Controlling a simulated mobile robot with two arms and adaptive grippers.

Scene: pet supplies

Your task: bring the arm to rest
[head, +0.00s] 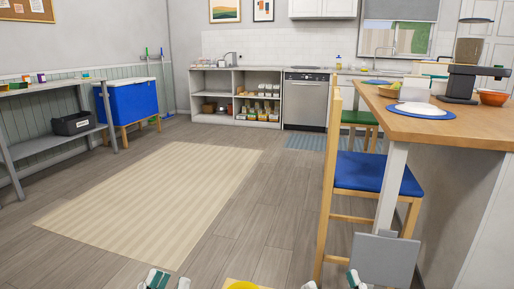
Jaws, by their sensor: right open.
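My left gripper (165,281) shows only as white and teal tips at the bottom edge, left of centre. The rest of it is cut off, and I cannot tell whether it is open or shut. My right gripper (332,284) also shows only its tips at the bottom edge, right of centre. Its tips are apart and I see nothing between them. A yellow rounded thing (243,285) shows between the two grippers, mostly cut off by the frame.
A wooden counter (440,118) with a blue-seated chair (375,173) stands close on the right. A grey panel (385,259) is low in front of it. A beige rug (160,195) lies on open floor. A shelf bench (50,142) and blue cooler (130,100) stand left.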

